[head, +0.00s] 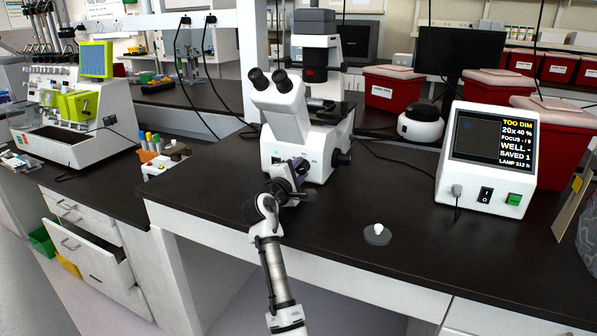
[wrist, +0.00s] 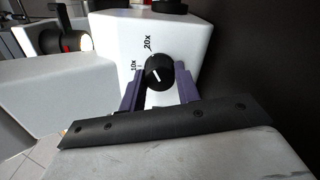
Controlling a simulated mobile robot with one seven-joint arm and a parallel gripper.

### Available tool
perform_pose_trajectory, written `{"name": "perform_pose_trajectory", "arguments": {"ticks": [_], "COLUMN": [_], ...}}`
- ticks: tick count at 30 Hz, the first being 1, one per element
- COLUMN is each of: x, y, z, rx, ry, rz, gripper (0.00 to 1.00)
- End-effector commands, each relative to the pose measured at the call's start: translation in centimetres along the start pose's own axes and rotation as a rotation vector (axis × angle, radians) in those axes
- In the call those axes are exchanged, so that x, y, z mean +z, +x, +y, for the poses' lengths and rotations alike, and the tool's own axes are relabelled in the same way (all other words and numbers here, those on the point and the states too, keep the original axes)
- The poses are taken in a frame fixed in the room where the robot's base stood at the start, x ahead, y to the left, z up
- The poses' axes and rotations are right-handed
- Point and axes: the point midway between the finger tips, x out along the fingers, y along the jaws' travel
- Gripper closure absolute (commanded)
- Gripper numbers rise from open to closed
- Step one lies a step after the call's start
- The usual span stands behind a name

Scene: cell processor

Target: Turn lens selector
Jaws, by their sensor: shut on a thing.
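The lens selector (wrist: 158,73) is a round black knob with a white pointer line on the white microscope body in the wrist view. The labels "10x" and "20x" are printed left of it and above it. I cannot tell which end of the line is the pointing end. My gripper (wrist: 157,84) has its two purple fingers on either side of the knob, shut on it. In the head view my gripper (head: 300,168) is at the front of the white microscope (head: 292,115), and the arm hides the knob. The display box (head: 491,158) reads "TOO DIM" and "20x 40 %".
A small round dish with a white knob (head: 377,234) is on the dark bench (head: 330,225), right of my arm. Red bins (head: 391,90) and a monitor (head: 458,65) stand behind. The bench's front middle is mostly clear. A drawer (head: 95,250) hangs open at the left.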

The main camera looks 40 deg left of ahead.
Motion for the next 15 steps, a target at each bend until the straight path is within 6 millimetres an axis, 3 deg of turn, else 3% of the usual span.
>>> {"name": "perform_pose_trajectory", "arguments": {"ticks": [1, 2, 6, 15], "x": [0.01, 0.01, 0.00, -0.01], "y": [0.01, 0.01, 0.01, -0.06], "z": [-0.16, -0.16, -0.12, -0.06], "rx": [-0.003, -0.003, -0.002, -0.001], "ry": [0.000, 0.000, -0.001, -0.001], "rz": [-0.001, -0.001, -0.001, 0.000], "gripper": [0.91, 0.67, 0.48, 0.46]}}
